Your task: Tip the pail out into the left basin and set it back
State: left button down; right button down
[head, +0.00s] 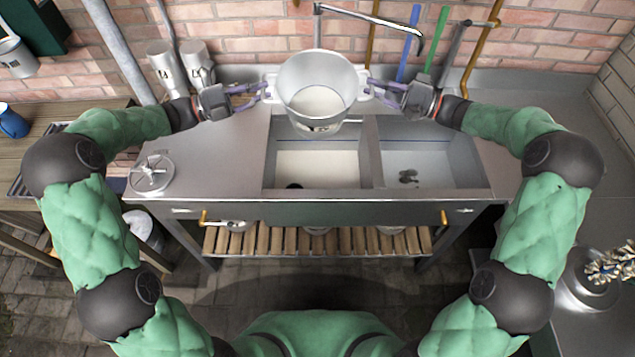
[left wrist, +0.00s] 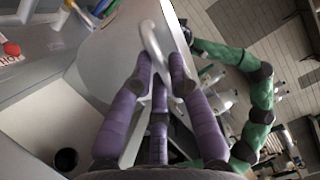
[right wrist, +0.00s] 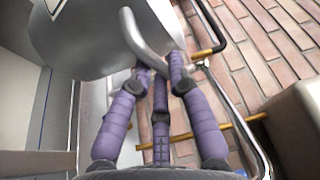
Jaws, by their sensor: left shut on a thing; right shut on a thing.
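The pail (head: 317,76) is a grey-white metal pail with a handle on each side, held over the back edge of the left basin (head: 310,166). Its open mouth faces up and towards me, and its inside looks pale; I cannot tell what is in it. My left gripper (head: 262,92) is shut on the pail's left handle, which also shows in the left wrist view (left wrist: 157,50). My right gripper (head: 372,88) is shut on the right handle, seen in the right wrist view (right wrist: 143,42). The left basin has a pale bottom and a dark round drain.
The right basin (head: 421,178) holds a dark patch. A tap (head: 365,17) reaches over the back of the sink. Two metal canisters (head: 182,66) stand at the back left. A round metal lid-like part (head: 152,172) lies on the left worktop, which is otherwise clear. A slatted shelf (head: 340,241) sits below.

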pick_arm(q)
jog(key=shift+w+a+r, duration=0.1)
jog(key=shift+a+r, duration=0.05)
jog(key=shift+a, duration=0.05)
pick_arm(e)
jog(key=shift+d+r, duration=0.15)
jog(key=shift+d, duration=0.05)
pick_arm(q)
jog(key=shift+m+h, duration=0.6)
jog(key=shift+m, duration=1)
pick_arm(e)
jog(key=shift+n+y, duration=0.6)
jog(key=shift+n, duration=1.2)
pick_arm(q)
jog(key=shift+m+g+h, duration=0.4)
jog(key=shift+m, duration=1.2)
pick_arm(e)
jog(key=shift+n+g+y, duration=0.4)
jog(key=shift+n+y, duration=0.1)
jog(key=shift+n, duration=0.9)
